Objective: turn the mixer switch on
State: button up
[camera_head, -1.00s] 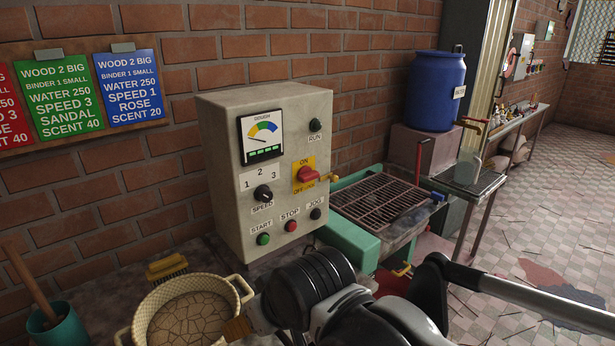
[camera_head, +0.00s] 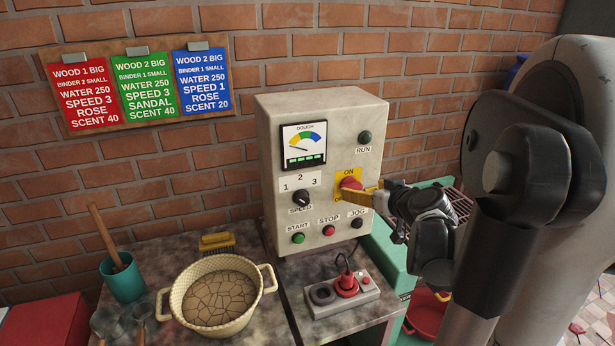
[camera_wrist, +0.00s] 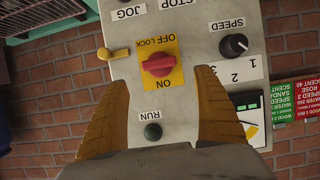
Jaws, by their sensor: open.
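The mixer switch is a red rotary knob (camera_head: 351,183) on a yellow plate marked ON and OFF-LOCK, on the front of a pale grey control box (camera_head: 268,150). In the wrist view, which is upside down, the red knob (camera_wrist: 158,65) lies crosswise between the two labels. My gripper (camera_head: 362,195) is at the box front, its yellow fingers partly covering the plate in the head view. In the wrist view my gripper (camera_wrist: 162,80) is open, one finger on each side of the plate, with the knob between and slightly beyond the tips. No contact with the knob is visible.
The speed dial (camera_head: 301,197), green start button (camera_head: 298,238), red stop button (camera_head: 328,231) and jog button (camera_head: 357,222) sit close by. A small yellow lever (camera_wrist: 113,54) sticks out beside the plate.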

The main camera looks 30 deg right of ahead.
aim_at(353, 186)
jog(key=b+x, duration=0.1)
jog(key=x, duration=0.6)
jog(key=shift+w+d+f+b, duration=0.1)
jog(key=shift+w+f+b, duration=0.05)
jog(key=shift+w+b, duration=0.15)
jog(key=shift+s, duration=0.1)
jog(key=c, duration=1.2)
